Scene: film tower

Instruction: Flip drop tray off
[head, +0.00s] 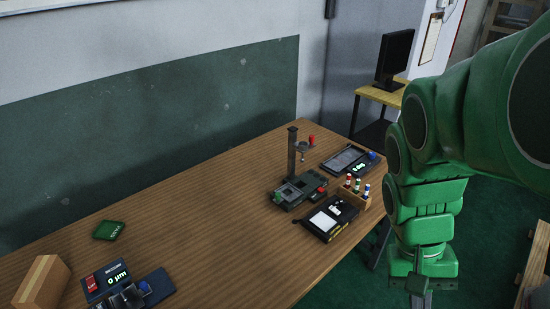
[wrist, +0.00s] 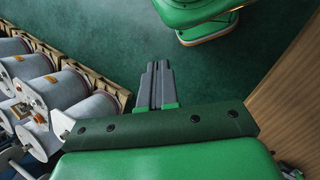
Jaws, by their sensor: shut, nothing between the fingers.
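No tray in view carries a label that I can read, so I cannot tell which one is the drop tray. Candidates stand at the table's right end in the head view: a flat dark device with a grey top, green display and blue knob (head: 350,160), and a black device with a white panel (head: 327,220). Any switch position is too small to read. My gripper (head: 421,299) hangs off the table's right side, apart from these devices. In the wrist view my gripper (wrist: 157,66) points over green floor, its fingers together and empty.
A post stand (head: 292,150) with a dark base and red button stands among the devices, near a wooden rack of small bottles (head: 349,195). A display unit reading 0 µm (head: 105,281) and a cardboard box (head: 42,282) sit front left. Large spools (wrist: 50,90) show left in the wrist view.

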